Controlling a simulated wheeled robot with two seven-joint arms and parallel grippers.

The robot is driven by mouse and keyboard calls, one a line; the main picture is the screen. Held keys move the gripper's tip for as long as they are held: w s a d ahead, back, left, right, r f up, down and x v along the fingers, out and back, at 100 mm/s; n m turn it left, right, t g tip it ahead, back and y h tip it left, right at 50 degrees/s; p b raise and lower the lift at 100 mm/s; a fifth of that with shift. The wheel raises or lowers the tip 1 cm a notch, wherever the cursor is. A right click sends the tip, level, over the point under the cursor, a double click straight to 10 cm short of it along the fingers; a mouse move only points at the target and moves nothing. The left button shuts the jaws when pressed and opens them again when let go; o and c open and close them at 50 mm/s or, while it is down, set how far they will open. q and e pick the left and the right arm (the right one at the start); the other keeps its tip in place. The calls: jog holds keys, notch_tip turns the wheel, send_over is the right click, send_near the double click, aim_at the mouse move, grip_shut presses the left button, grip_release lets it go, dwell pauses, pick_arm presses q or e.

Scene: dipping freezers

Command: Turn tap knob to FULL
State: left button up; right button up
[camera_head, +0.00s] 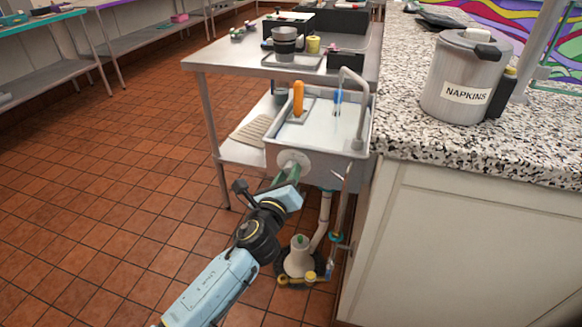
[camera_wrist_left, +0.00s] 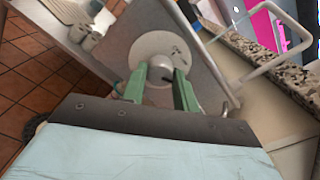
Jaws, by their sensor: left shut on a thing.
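The tap knob is a pale round dial plate (camera_head: 294,162) on the front wall of a steel sink (camera_head: 318,172). In the left wrist view the dial plate (camera_wrist_left: 150,48) shows small dark marks too small to read, with a rounded grey knob (camera_wrist_left: 158,75) at its middle. My left gripper (camera_head: 291,178) reaches the sink front from the left. In the left wrist view its green fingers (camera_wrist_left: 160,78) stand on either side of the knob and are shut on it. The right gripper is in neither view.
A curved faucet (camera_head: 352,95) rises at the sink's right, with blue water and an orange object (camera_head: 298,98) in the basin. Pipes and a pale cone-shaped fitting (camera_head: 299,258) stand below. A granite counter (camera_head: 490,150) with a napkin canister (camera_head: 465,75) bounds the right. Floor at left is clear.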

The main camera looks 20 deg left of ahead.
pick_arm(q)
jog(key=shift+r+m+p, duration=0.1)
jog(key=shift+m+p, duration=0.45)
jog(key=shift+m, duration=1.15)
jog(key=m+p, duration=0.2)
jog(key=shift+m, duration=0.7)
jog(key=shift+m+p, duration=0.3)
